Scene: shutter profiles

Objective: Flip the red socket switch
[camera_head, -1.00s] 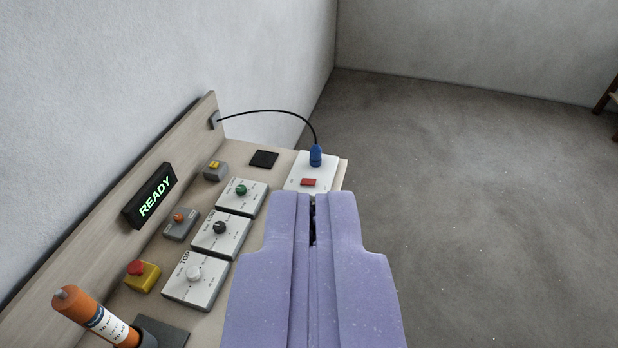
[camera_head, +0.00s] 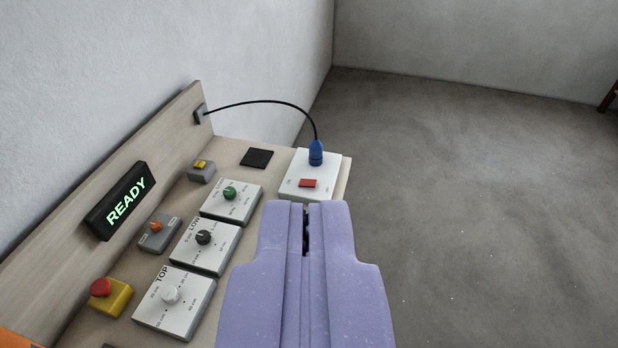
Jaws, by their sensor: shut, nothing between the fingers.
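The red socket switch (camera_head: 308,183) is a small red rocker on a white socket box (camera_head: 328,187) at the far right end of the bench. A blue plug (camera_head: 316,153) with a black cable stands upright in the same box, behind the switch. My gripper (camera_head: 306,204) is lilac, shut and empty. In the picture its tips are just below the red switch and cover the near edge of the box. I cannot tell the gap between the tips and the box.
Boxes with a green knob (camera_head: 229,193), a black knob (camera_head: 204,237) and a white knob (camera_head: 170,294) line the bench on the left. A red emergency button (camera_head: 101,288), a READY display (camera_head: 118,200) and a black pad (camera_head: 257,158) also show. Open floor lies right.

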